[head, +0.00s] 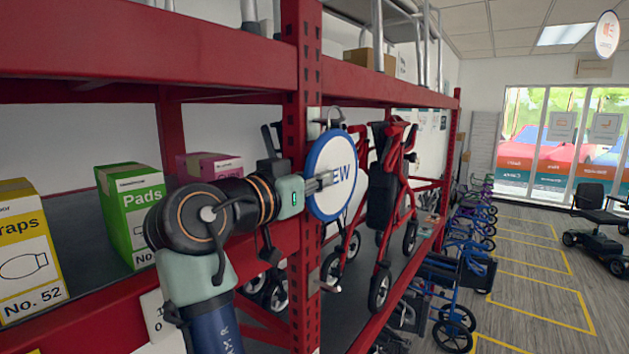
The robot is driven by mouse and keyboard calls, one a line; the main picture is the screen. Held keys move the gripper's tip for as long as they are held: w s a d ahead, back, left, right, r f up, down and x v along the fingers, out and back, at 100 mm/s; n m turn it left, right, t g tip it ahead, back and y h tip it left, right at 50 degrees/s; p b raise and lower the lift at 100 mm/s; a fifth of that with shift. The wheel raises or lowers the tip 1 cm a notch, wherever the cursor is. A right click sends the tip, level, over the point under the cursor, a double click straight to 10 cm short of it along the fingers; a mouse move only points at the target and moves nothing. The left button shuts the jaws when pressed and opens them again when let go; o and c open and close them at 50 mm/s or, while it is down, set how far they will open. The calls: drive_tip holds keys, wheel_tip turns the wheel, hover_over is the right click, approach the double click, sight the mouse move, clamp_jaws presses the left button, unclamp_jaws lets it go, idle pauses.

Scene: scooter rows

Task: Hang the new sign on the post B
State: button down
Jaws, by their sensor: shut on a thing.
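The new sign (344,196) is a round white disc with a blue rim and the letters "EW" showing. A grey hook or loop rises from its top edge. My gripper (326,180) is shut on the sign, and its fingers cover the left part of the face. The sign is upright, in front of the red perforated rack post (301,95), just right of it in the picture. I cannot tell whether the hook touches the post. No letter B can be read on this post.
Yellow (25,255), green (130,205) and pink (207,166) boxes stand on the left shelf. A red folded walker (387,200) stands behind the sign. Blue walkers (455,285) line the rack's right side. The floor aisle (530,265) is open, with a scooter (598,230) at far right.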

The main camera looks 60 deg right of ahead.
sight(335, 182)
drive_tip(key=s, duration=0.1)
drive_tip(key=s+b, duration=0.1)
drive_tip(key=s, duration=0.1)
drive_tip(key=shift+s+a+b, duration=0.2)
drive_tip(key=shift+a+b, duration=0.1)
drive_tip(key=shift+b, duration=0.1)
idle(0.4)
drive_tip(key=s+a+r+b, duration=0.1)
drive_tip(key=s, duration=0.5)
drive_tip(key=shift+b, duration=0.4)
idle(0.4)
